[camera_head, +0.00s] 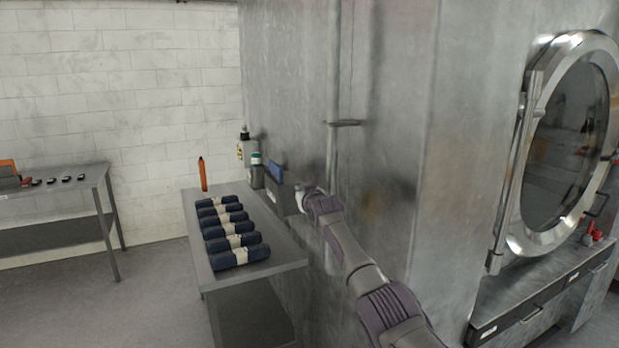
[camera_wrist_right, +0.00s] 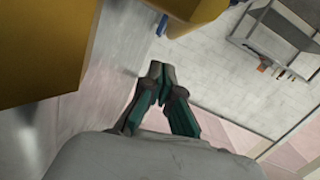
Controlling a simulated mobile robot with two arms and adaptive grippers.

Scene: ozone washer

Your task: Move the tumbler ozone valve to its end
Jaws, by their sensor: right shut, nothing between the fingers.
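No part is clearly recognisable as the tumbler ozone valve. A small dark horizontal piece (camera_head: 343,123) crosses a vertical pipe (camera_head: 333,60) on the metal wall; I cannot tell whether it is the valve. My right gripper (camera_head: 301,198) is at the end of the arm, below and left of that piece, over the right side of the dark table. The right wrist view shows its fingers (camera_wrist_right: 158,74) shut together with nothing between them. My left gripper is not in view.
A table (camera_head: 268,263) holds several dark rolled bundles (camera_head: 228,226), an orange bottle (camera_head: 202,175) and small containers. The washer's round door (camera_head: 565,140) is at the right. Large yellow surfaces (camera_wrist_right: 35,50) fill the upper left of the wrist view. Open floor (camera_head: 130,310) lies left.

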